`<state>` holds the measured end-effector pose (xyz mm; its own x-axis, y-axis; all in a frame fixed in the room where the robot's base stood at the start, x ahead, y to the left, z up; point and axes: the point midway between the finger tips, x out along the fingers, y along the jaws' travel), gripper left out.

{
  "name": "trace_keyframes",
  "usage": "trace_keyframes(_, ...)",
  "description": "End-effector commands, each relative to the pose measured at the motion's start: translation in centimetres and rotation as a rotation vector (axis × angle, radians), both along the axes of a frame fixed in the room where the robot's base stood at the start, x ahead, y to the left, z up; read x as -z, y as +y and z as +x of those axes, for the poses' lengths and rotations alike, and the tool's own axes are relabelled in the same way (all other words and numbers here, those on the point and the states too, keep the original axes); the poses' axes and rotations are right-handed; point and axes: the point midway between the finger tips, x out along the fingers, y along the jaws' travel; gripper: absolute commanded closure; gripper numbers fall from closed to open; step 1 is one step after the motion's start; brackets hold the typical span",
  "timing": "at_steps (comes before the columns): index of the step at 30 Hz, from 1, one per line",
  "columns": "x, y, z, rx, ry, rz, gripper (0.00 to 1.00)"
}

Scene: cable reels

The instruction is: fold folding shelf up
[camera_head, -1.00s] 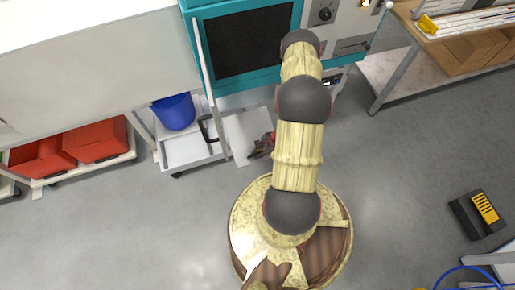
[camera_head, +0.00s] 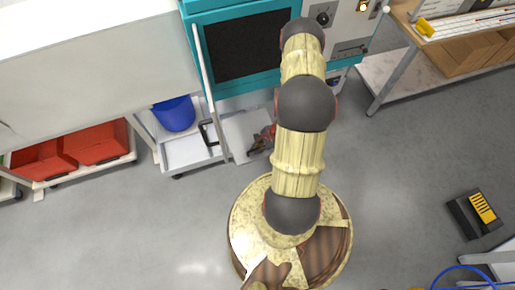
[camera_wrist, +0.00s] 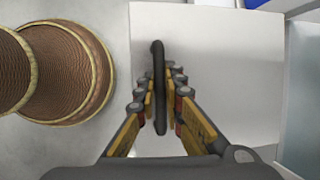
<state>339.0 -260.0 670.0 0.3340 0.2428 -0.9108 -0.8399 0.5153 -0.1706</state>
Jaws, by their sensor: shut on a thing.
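The folding shelf (camera_head: 240,132) is a flat white panel low in front of the teal machine. In the wrist view the white panel (camera_wrist: 230,60) fills the middle and right behind my fingers. A black bar-shaped handle (camera_wrist: 159,70) stands out in front of the panel. My gripper (camera_wrist: 162,88) is shut on this handle, with one finger on each side of it. In the head view my gripper (camera_head: 263,141) is at the right part of the panel, small and partly hidden by my arm.
The teal machine (camera_head: 246,12) stands behind the shelf. A white cart (camera_head: 188,152) with a blue bucket (camera_head: 175,113) is close on the left. Red bins (camera_head: 95,146) lie farther left. A workbench (camera_head: 430,35) is at the right.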

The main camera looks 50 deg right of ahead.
Motion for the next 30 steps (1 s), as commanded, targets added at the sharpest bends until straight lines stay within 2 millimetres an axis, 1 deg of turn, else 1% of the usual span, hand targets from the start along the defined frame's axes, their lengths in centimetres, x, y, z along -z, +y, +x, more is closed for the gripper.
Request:
trace_keyframes(1, -0.3, 0.0, 0.3, -0.002, -0.007, 0.0, 1.0)
trace_keyframes(3, -0.4, -0.1, 0.3, -0.003, -0.009, 0.0, 1.0)
trace_keyframes(4, -0.4, -0.1, 0.3, -0.003, -0.009, 0.0, 0.89)
trace_keyframes(8, -0.3, -0.1, 0.3, -0.002, -0.007, -0.001, 0.82)
trace_keyframes(16, -0.3, -0.1, 0.2, -0.001, -0.006, -0.001, 0.82)
trace_keyframes(19, -0.7, -0.3, 0.1, 0.0, -0.006, -0.002, 0.82)
trace_keyframes(23, -2.2, -0.7, -0.4, 0.001, -0.007, -0.003, 0.82)
trace_keyframes(30, -6.7, -2.0, -2.1, 0.0, -0.007, -0.004, 0.82)
